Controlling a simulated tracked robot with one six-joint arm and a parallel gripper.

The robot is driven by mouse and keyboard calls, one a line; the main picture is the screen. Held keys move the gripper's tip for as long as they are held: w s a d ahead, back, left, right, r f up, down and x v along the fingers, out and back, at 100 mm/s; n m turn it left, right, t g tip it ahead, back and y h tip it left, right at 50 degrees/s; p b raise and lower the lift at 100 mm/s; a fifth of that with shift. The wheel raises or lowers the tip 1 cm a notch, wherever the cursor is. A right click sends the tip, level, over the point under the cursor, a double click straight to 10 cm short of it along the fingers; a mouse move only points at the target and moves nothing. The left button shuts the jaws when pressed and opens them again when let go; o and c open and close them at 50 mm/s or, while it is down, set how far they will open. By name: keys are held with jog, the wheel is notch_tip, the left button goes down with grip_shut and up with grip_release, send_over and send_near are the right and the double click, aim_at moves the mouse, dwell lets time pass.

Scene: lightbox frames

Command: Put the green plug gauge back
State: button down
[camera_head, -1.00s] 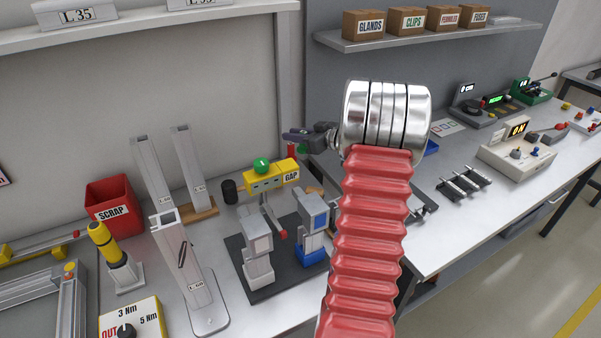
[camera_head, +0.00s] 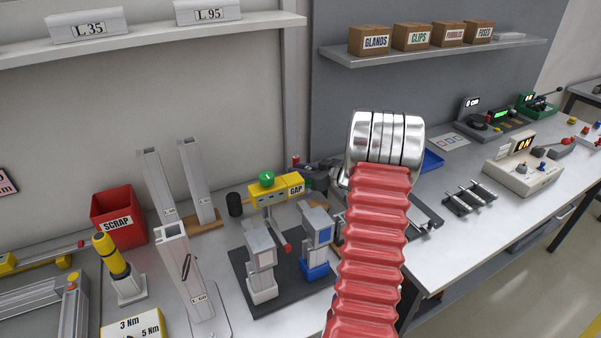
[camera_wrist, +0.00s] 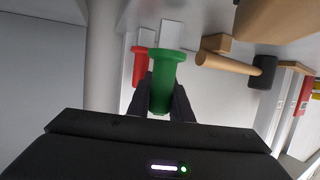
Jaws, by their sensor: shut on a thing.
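The green plug gauge (camera_wrist: 160,88) is between the two dark fingers of my gripper (camera_wrist: 163,84) in the wrist view. The gripper is shut on it, and its wide flanged end points away from the palm. A red plug gauge (camera_wrist: 139,68) is just left of it, near pale blocks (camera_wrist: 172,33). I cannot tell whether the green gauge touches anything beyond the fingers. In the head view my gripper (camera_head: 322,171) is low behind the bench items, partly hidden by my arm. A red piece (camera_head: 295,161) shows beside it.
The yellow GAP stand (camera_head: 276,190) is close to the gripper's left. A mallet (camera_wrist: 232,63) lies right of the gauge in the wrist view. A red SCRAP bin (camera_head: 119,214) stands further left. A blue tray (camera_head: 432,160) is to the right.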

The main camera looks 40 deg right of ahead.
jog(key=shift+f, duration=0.45)
jog(key=c, duration=1.6)
grip_release()
jog(key=shift+f, duration=0.1)
jog(key=v, duration=1.2)
